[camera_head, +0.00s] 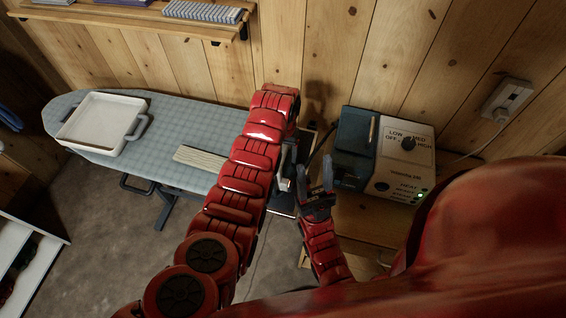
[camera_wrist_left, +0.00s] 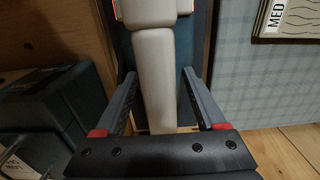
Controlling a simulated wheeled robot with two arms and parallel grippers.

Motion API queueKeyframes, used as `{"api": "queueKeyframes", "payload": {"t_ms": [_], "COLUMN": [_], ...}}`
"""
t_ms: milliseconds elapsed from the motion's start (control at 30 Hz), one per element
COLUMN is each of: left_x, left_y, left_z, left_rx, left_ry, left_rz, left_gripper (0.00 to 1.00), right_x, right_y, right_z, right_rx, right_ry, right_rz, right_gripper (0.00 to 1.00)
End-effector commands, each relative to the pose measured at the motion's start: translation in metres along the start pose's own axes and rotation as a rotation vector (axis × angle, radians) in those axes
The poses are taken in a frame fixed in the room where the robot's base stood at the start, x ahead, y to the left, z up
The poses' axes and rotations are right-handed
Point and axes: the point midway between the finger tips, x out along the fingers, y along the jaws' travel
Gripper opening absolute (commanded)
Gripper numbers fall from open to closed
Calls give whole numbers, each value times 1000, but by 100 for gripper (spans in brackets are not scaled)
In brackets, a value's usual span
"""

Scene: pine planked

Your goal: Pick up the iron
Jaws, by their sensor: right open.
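The iron shows in the left wrist view as a pale beige handle (camera_wrist_left: 153,75) along a dark blue body (camera_wrist_left: 191,50). My left gripper (camera_wrist_left: 157,78) is open, with one finger on each side of the handle and a visible gap on both sides. In the head view my left arm hides most of the iron, near the right end of the ironing board (camera_head: 150,170). My right gripper (camera_head: 315,180) is open and empty, just right of the left gripper and in front of the control box.
A dark blue control box (camera_head: 357,135) with dials and a green light stands on a wooden stand (camera_head: 365,225). A white tray (camera_head: 100,123) with a grey handle sits on the board's left end. A wall outlet (camera_head: 507,97) is at right. A shelf (camera_head: 130,20) hangs above.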

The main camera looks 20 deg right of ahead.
Motion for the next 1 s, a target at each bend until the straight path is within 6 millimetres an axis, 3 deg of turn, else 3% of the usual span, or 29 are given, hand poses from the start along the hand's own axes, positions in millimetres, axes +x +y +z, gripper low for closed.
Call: {"api": "queueKeyframes", "payload": {"t_ms": [33, 400, 1000], "left_x": [0, 1, 2], "left_y": [0, 0, -1], "left_z": [0, 0, 2], "left_rx": [0, 0, -2], "left_ry": [0, -1, -5], "left_rz": [0, 1, -1], "left_gripper": [64, 0, 0], "right_x": [0, 0, 0], "right_y": [0, 0, 0], "right_z": [0, 0, 0], "right_rx": [0, 0, 0], "right_ry": [0, 0, 0], "right_rz": [0, 0, 0], "right_gripper": [50, 50, 50]}}
